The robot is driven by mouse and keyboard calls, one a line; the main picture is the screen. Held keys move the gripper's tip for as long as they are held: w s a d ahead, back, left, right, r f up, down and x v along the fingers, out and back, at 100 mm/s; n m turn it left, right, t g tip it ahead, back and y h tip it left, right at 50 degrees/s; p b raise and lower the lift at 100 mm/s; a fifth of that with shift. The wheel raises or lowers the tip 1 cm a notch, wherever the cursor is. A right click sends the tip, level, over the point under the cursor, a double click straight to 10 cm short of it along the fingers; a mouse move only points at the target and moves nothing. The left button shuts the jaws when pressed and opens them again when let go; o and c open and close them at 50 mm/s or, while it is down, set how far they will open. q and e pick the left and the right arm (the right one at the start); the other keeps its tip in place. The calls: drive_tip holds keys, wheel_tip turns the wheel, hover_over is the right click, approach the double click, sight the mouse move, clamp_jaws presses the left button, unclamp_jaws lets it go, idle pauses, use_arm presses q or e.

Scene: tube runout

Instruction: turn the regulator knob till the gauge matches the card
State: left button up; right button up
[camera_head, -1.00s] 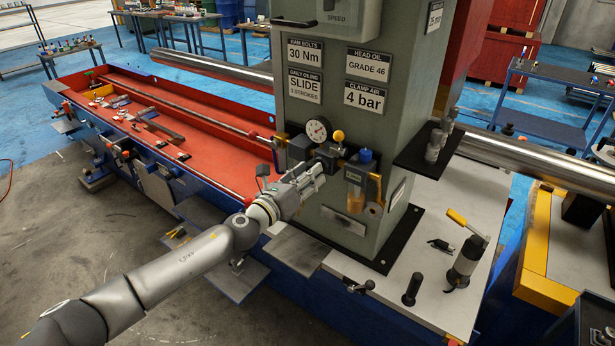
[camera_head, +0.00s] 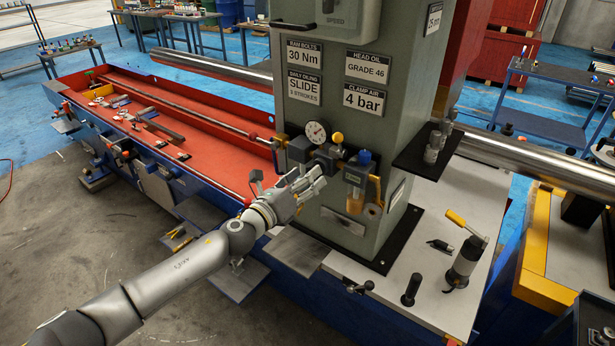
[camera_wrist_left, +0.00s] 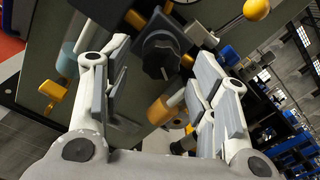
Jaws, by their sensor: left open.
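The regulator knob (camera_wrist_left: 160,56) is black and ridged. It sits in front of the spread fingers of my left gripper (camera_wrist_left: 162,78) in the left wrist view, and I see no finger closed on it. In the head view my left gripper (camera_head: 313,178) is just in front of the dark regulator body (camera_head: 326,158) on the grey-green column. The round white gauge (camera_head: 317,132) is just above the regulator; its needle is too small to read. The card (camera_head: 363,97) above reads "CLAMP AIR 4 bar". My right gripper is not in view.
A yellow ball (camera_head: 337,136) and an amber-bottomed bowl (camera_head: 356,180) sit right of the regulator. Other cards (camera_head: 304,52) hang above. A dark shelf (camera_head: 420,158) juts from the column's right side. The red machine bed (camera_head: 165,135) lies left.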

use_arm(q)
drive_tip(key=p+v, duration=0.1)
drive_tip(key=v, duration=0.4)
drive_tip(key=shift+s+a, duration=0.1)
drive_tip(key=shift+s, duration=0.05)
